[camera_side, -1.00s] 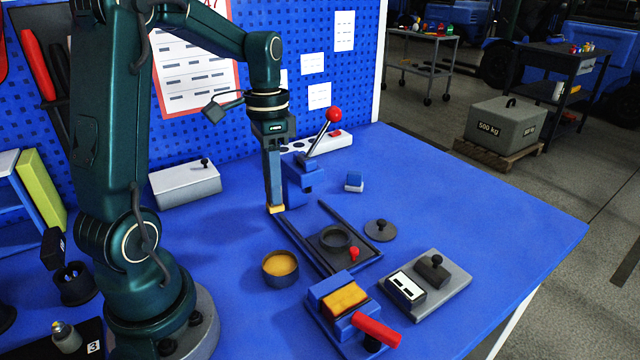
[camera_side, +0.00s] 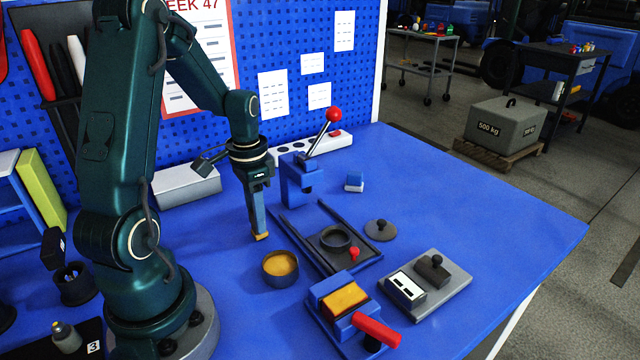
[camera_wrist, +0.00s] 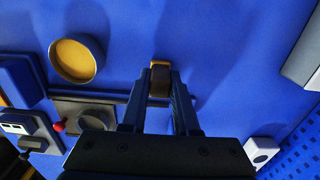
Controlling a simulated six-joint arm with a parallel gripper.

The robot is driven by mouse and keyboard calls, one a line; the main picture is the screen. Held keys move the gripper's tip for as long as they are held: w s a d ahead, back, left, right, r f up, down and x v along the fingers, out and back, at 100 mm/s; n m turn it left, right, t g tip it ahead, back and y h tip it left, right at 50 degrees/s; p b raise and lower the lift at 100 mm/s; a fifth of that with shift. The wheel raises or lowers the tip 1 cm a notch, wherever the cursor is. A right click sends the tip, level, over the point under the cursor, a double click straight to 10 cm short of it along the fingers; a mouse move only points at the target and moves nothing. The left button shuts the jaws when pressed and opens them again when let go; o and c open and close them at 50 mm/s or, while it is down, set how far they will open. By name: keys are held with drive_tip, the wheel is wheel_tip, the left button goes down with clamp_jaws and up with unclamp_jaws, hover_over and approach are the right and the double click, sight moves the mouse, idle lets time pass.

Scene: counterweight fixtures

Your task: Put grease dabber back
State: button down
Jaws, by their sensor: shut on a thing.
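My gripper (camera_side: 257,212) points down over the blue bench, behind and slightly left of the round grease pot. In the wrist view its two fingers (camera_wrist: 160,100) close on a small dark piece with an amber end, which I take to be the grease dabber (camera_wrist: 160,81). In the side view the dabber's amber end (camera_side: 262,237) shows below the fingers; the rest is mostly hidden. The round pot (camera_side: 281,281) has a dark wall and amber filling. It stands apart from the dabber, and also shows at upper left in the wrist view (camera_wrist: 97,70).
A blue press (camera_side: 297,185) with a red-balled lever stands behind a railed fixture holding a dark ring (camera_side: 336,240). A blue clamp with a red handle (camera_side: 376,330) is in front. A grey plate (camera_side: 455,290) and round lid (camera_side: 380,230) lie right. The bench's right side is clear.

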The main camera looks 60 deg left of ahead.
drive_tip(key=shift+f, duration=0.15)
drive_tip(key=c, duration=0.7)
unclamp_jaws()
drive_tip(key=shift+o, duration=0.2)
wheel_tip(320, 180, up, 12)
drive_tip(key=s+d+t, duration=0.2)
drive_tip(key=d, duration=0.6)
drive_tip(key=s+d+r+t, duration=0.1)
drive_tip(key=s+d+t, duration=0.1)
drive_tip(key=d, duration=0.7)
drive_tip(key=shift+s+r+t, duration=0.25)
drive_tip(key=shift+r+t, duration=0.05)
drive_tip(key=shift+t, duration=0.5)
